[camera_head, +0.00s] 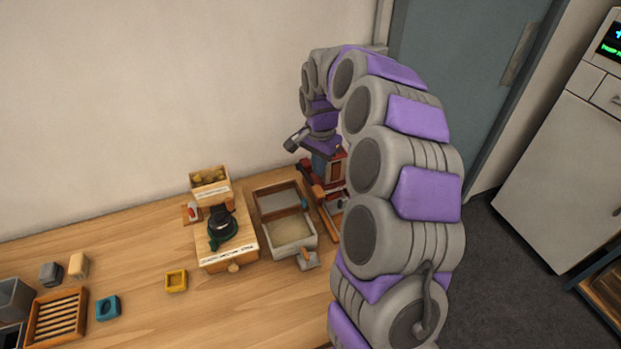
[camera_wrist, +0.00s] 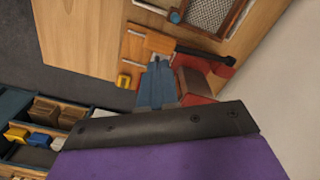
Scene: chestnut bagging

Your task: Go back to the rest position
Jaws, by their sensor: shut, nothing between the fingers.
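My arm arches up from the right side of the head view and bends down over the right end of the table. My gripper (camera_wrist: 156,86) shows in the wrist view as two blue-grey fingers side by side, shut and empty. They point toward a red machine (camera_head: 335,172) at the table's right end. The arm hides part of this machine in the head view. In the wrist view a wooden bar with a black end (camera_wrist: 180,46) lies just beyond the fingertips. I cannot tell whether the fingers touch anything.
The wooden table (camera_head: 130,255) holds a wooden stand with a green-black device (camera_head: 222,228), a box of yellowish pieces (camera_head: 209,181), a two-part tray (camera_head: 292,233) and a slatted wooden tray (camera_head: 58,318). A wall stands behind. A white cabinet (camera_head: 560,165) is at right.

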